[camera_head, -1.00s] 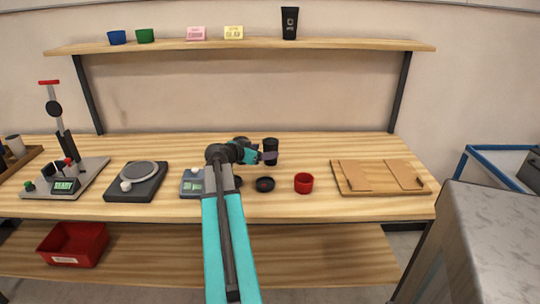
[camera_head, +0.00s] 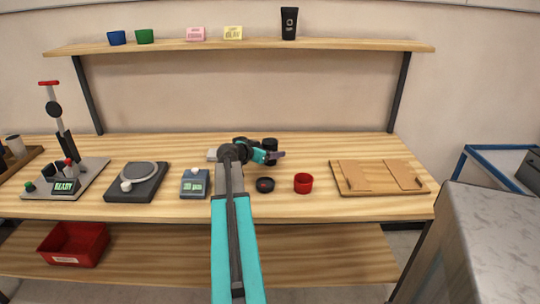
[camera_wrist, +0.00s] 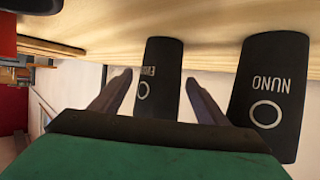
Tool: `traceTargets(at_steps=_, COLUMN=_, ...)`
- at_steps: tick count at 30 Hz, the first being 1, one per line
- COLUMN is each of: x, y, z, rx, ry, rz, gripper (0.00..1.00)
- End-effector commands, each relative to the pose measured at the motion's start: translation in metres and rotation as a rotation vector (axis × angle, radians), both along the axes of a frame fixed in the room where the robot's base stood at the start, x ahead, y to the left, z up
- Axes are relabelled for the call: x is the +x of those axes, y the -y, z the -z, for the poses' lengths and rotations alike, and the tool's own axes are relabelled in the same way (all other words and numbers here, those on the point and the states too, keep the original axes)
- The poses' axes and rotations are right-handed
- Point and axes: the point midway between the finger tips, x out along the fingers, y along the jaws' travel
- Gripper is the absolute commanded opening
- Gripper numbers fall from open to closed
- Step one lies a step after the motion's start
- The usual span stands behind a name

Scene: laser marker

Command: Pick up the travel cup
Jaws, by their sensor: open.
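A black travel cup (camera_head: 270,144) stands on the workbench, partly hidden behind my gripper (camera_head: 276,157). In the wrist view, which is upside down, a black cup (camera_wrist: 158,75) with a ring mark and partly readable lettering shows between my open fingers (camera_wrist: 158,95). I cannot tell whether the fingers reach around it; nothing is gripped. A second black cup (camera_wrist: 268,85), marked NUNO, is right of the fingers there. A third black cup (camera_head: 289,22) stands on the upper shelf.
A scale (camera_head: 195,184) and a turntable-like device (camera_head: 138,182) are to the left. A wooden board (camera_head: 380,178) is to the right. The bench behind the board is clear.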

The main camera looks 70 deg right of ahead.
Motion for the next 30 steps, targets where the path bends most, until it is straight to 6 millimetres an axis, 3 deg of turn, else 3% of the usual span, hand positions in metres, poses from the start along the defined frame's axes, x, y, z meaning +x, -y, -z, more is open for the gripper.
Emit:
traceTargets(at_steps=11, x=0.0009, y=-0.0006, z=-0.0003, rx=0.0, ry=0.0, rz=-0.001, gripper=0.68)
traceTargets(at_steps=17, x=0.0013, y=-0.0007, z=-0.0002, rx=0.0, ry=-0.001, rz=-0.001, gripper=0.38)
traceTargets(at_steps=30, x=0.0018, y=-0.0008, z=-0.0023, rx=-0.001, ry=0.0, rz=-0.002, gripper=0.38)
